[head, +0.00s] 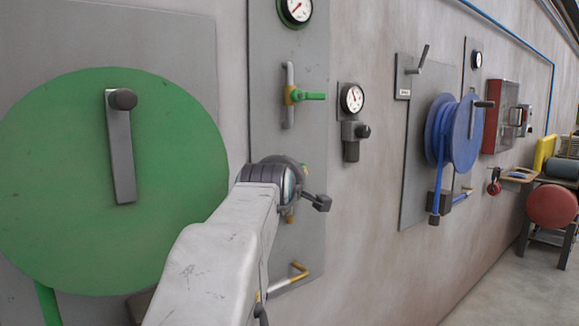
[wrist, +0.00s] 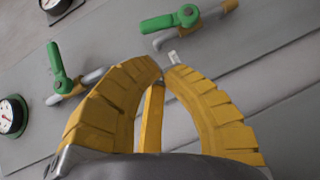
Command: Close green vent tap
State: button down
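A green-handled tap (head: 309,96) sits on a short vertical pipe on the grey wall panel (head: 270,70) in the head view. Its lever points to the right, across the pipe. The wrist view shows two green-handled taps: one at left (wrist: 62,70), its lever steeply across its pipe, and one at top (wrist: 172,20), its lever nearly along its pipe. I cannot tell which is the vent tap. My gripper (wrist: 165,69) has yellow ribbed fingers whose tips come together. My arm hides part of the panel in the head view.
A gauge (head: 296,10) is above the tap, and another gauge (head: 352,98) is to the right. A large green disc with a crank (head: 119,150) is at left. A blue hose reel (head: 455,130) is farther right. Open floor (head: 520,285) shows at lower right.

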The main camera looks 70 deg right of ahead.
jog(key=p+x, duration=0.1)
jog(key=x, duration=0.8)
jog(key=shift+d, duration=0.3)
jog(key=shift+f, duration=0.1)
jog(key=shift+s+d, duration=0.25)
jog(key=shift+d, duration=0.1)
